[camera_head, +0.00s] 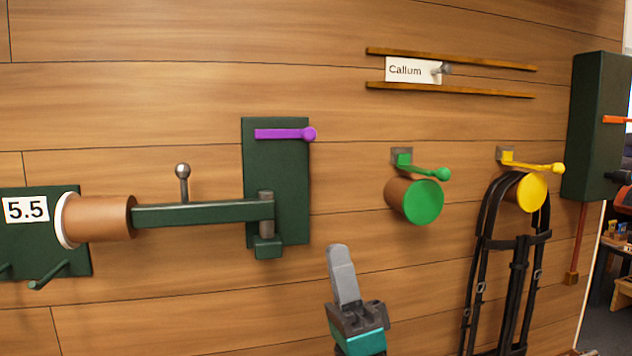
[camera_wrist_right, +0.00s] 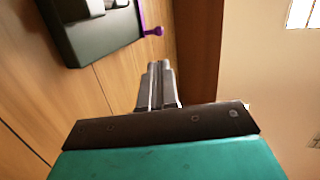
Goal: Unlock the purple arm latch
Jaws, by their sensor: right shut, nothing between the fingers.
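The purple arm latch (camera_head: 283,134) is a bar with a round knob at its right end. It lies level across the upper part of a dark green wall plate (camera_head: 292,190). A green swing arm (camera_head: 205,212) with a ball-topped post reaches left from this plate to a brown cylinder. My right gripper (camera_head: 341,262) is shut and empty, below and right of the plate, apart from the latch. In the right wrist view, the purple latch (camera_wrist_right: 152,31) shows at the top, beyond the shut fingertips (camera_wrist_right: 158,68). My left gripper is not in view.
A green-faced peg (camera_head: 423,202) with a green lever and a yellow-faced peg (camera_head: 533,193) hung with black straps (camera_head: 520,265) stand to the right. A "Callum" card (camera_head: 408,70) sits between two wooden rails. The wall between plate and green peg is clear.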

